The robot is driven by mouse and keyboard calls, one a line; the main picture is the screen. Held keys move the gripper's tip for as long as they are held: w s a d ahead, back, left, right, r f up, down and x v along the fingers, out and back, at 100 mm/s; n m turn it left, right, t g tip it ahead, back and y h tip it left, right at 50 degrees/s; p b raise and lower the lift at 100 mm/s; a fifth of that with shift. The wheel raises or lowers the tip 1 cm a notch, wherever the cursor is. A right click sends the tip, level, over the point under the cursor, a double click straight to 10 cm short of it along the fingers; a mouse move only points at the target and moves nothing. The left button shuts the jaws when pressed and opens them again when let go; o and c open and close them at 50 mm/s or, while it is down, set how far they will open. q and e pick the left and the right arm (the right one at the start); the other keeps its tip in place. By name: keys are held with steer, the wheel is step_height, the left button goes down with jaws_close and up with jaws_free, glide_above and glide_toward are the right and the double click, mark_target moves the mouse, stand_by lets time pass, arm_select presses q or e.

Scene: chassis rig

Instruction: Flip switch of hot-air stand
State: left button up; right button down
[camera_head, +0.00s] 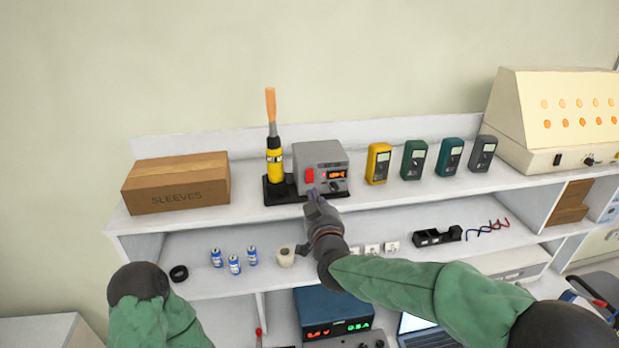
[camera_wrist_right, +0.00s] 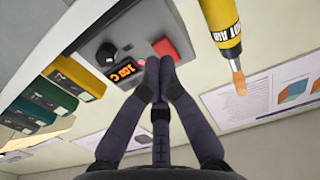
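The hot-air stand is a grey box (camera_head: 333,158) with a lit orange display, a knob and a red switch (camera_head: 310,175). It stands on the upper shelf, and a yellow hot-air tool (camera_head: 274,155) stands upright in a black base to its left. My right gripper (camera_head: 314,194) is in front of the box, just below the red switch. In the right wrist view the fingers (camera_wrist_right: 153,76) are together and empty, with their tips close to the red switch (camera_wrist_right: 166,48); I cannot tell whether they touch. My left gripper is out of view; only that arm shows.
A sleeves box (camera_head: 176,184) is at the left. Yellow, green, teal and grey meters (camera_head: 378,163) stand right of the stand. A cream panel (camera_head: 552,125) is at the far right. The lower shelf holds blue cans (camera_head: 234,264), a roll (camera_head: 286,257) and a black holder (camera_head: 437,237).

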mark_target(310, 183)
steer(key=shift+w+a, duration=0.2)
steer(key=shift+w, duration=0.85)
steer(key=shift+w+a, duration=0.2)
steer(key=shift+w, duration=0.8)
stand_by(0.5)
steer(key=s+d+b, duration=0.1)
steer(key=s, duration=0.7)
steer(key=shift+d, duration=0.3)
steer(key=shift+w, duration=0.1)
stand_by(0.3)
